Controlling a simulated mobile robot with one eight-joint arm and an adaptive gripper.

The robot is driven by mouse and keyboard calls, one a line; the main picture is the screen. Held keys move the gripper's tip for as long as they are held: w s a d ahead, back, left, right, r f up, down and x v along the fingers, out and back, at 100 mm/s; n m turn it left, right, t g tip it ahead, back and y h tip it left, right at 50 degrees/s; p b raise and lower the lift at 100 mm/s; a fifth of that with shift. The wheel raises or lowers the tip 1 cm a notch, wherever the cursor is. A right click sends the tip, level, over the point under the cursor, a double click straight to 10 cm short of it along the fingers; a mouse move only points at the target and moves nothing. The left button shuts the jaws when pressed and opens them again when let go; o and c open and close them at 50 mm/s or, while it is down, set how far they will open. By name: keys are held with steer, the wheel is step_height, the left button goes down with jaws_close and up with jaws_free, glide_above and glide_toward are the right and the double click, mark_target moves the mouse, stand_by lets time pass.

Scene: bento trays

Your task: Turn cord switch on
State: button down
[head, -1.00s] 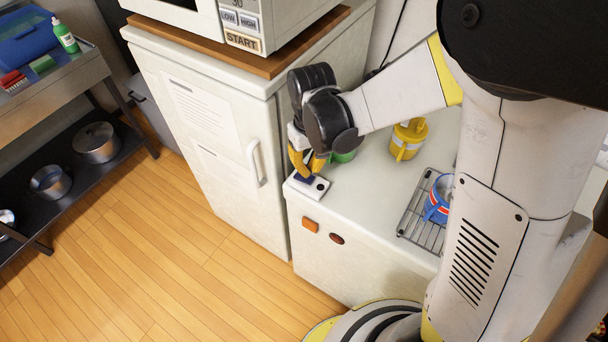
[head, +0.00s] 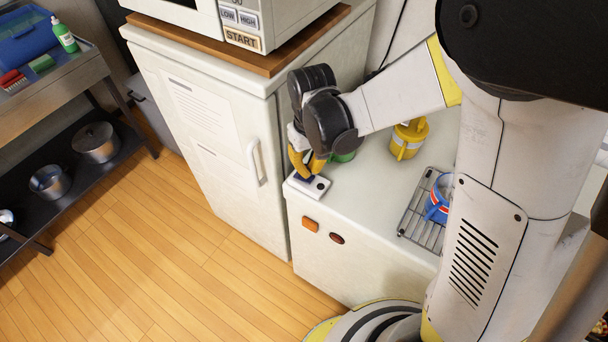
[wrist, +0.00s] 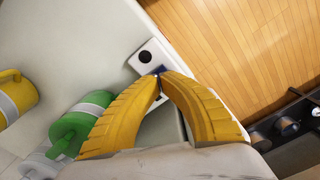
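The fingers partly hide the rocker and the box. I cannot tell whether the rocker is pressed.
Behind my gripper stand a green mug (wrist: 84,118) and a yellow mug (head: 408,139). A wire rack (head: 414,220) with a blue cup (head: 437,205) is to the right. An orange button (head: 310,224) is on the counter's front. The fridge (head: 215,130) stands close on the left.

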mark_target(309, 178)
steer(key=shift+f+b, duration=1.25)
steer(key=shift+f, duration=0.25)
stand_by(0.4)
steer(key=shift+r, duration=0.1)
steer(key=shift+r+p, duration=2.5)
steer(key=shift+r, duration=0.95)
